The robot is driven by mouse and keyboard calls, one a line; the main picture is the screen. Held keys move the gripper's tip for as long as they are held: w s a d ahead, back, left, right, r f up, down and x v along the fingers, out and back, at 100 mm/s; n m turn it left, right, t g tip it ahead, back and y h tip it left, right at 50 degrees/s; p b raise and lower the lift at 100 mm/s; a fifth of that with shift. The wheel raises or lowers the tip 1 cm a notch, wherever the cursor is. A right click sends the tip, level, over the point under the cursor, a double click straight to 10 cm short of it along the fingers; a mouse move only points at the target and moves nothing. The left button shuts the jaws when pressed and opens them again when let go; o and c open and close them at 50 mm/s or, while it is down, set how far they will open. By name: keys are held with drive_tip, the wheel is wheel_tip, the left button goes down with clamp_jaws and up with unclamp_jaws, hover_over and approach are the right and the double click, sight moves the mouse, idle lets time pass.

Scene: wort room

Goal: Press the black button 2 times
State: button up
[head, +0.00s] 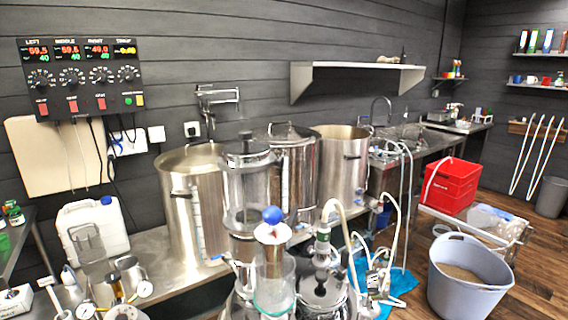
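A black control panel (82,77) hangs on the dark wall at upper left in the head view. It has lit red and green number displays across its top and a row of round dials in the middle. Below the dials are several red switches, and a small green button (128,101) and a yellow one (140,100) sit at its lower right. I cannot make out a separate black button at this size. My gripper is not in view.
Large steel kettles (190,205) stand on a steel bench below the panel. A white jug (92,232) and metal cups crowd the left. Glass vessels and hoses fill the centre front. A grey tub (468,290) and red crate (452,184) stand at right, with some bare wooden floor.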

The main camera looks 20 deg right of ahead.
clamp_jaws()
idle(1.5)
